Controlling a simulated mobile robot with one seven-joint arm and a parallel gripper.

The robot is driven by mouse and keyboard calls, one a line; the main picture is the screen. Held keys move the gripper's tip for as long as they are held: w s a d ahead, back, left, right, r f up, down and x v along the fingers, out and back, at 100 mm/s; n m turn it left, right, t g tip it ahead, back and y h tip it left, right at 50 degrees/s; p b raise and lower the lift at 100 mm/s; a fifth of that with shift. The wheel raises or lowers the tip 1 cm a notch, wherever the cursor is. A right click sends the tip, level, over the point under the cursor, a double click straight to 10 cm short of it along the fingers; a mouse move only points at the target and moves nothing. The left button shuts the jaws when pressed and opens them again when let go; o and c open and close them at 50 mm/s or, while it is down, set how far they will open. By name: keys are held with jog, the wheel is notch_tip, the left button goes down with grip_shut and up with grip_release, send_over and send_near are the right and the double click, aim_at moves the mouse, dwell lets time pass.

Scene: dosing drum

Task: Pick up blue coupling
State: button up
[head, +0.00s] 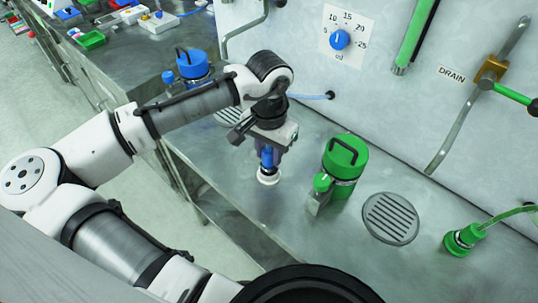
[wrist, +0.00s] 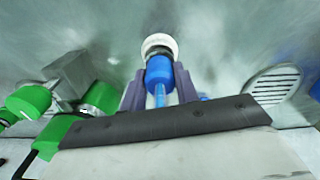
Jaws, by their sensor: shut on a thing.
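The blue coupling (head: 267,158) is upright between the fingers of my gripper (head: 267,148), over the steel bench. In the wrist view the blue coupling (wrist: 159,72) sits between the two purple-grey fingers of my gripper (wrist: 160,88), which is shut on it. A white round piece (head: 268,177) is at the coupling's lower end and also shows in the wrist view (wrist: 159,43). I cannot tell whether it touches the bench. A light blue hose (head: 308,97) runs from behind my wrist to a hole in the wall panel.
A round drain grate (head: 390,218) and a green coupling (head: 463,240) lie further right. A blue drum (head: 193,66) stands behind my arm. The wall panel carries a blue dial (head: 340,40).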

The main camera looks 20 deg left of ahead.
notch_tip(320, 180, up, 19)
jog(key=b, duration=0.2)
jog(key=shift+f, duration=0.15)
jog(key=shift+f, duration=0.1)
dwell(0.3)
